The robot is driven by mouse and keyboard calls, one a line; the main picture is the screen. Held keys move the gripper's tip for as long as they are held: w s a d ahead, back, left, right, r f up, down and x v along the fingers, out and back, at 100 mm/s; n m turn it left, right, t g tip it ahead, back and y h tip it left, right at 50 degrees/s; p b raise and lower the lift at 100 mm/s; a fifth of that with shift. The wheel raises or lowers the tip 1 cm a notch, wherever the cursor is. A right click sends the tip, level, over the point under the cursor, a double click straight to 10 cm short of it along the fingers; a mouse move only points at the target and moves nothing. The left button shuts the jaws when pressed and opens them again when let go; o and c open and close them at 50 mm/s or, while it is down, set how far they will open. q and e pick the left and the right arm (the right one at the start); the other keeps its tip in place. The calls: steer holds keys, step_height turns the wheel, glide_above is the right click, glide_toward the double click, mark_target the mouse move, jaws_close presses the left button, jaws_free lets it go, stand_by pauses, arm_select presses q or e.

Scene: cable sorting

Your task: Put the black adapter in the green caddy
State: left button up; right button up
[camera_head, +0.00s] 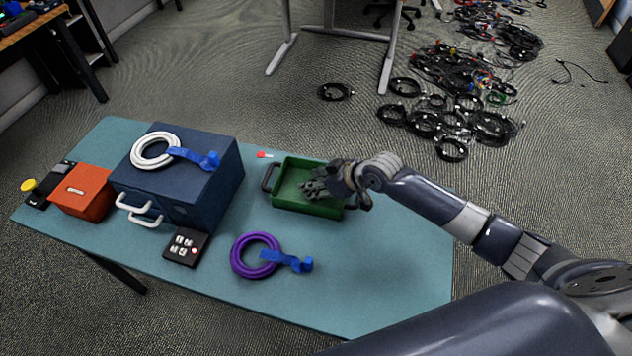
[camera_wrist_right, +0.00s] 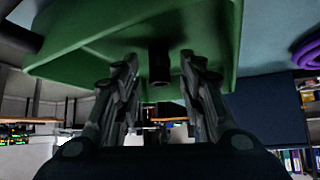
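The green caddy (camera_head: 283,187) stands on the table, with a black handle at its left end. In the right wrist view the green caddy (camera_wrist_right: 75,40) fills the upper part. My right gripper (camera_head: 313,188) is over the right half of the caddy, its fingers over the inside. In the wrist view the fingers of my right gripper (camera_wrist_right: 160,60) are spread apart. A small dark cylindrical thing (camera_wrist_right: 159,65) shows between them, with gaps on both sides. It may be the black adapter; I cannot tell for sure. The gripper hides part of the caddy. My left gripper is out of view.
A purple cable coil (camera_head: 256,256) lies in front of the caddy. A blue box (camera_head: 215,183) with a white cable coil (camera_head: 150,151) on top stands left. The right front tabletop is clear.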

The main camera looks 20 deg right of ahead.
steer(key=shift+s+r, duration=0.1)
steer(key=shift+r, duration=0.15)
steer(key=v, duration=1.1)
steer(key=shift+s+d+r, duration=0.2)
steer(key=shift+s+d, duration=0.05)
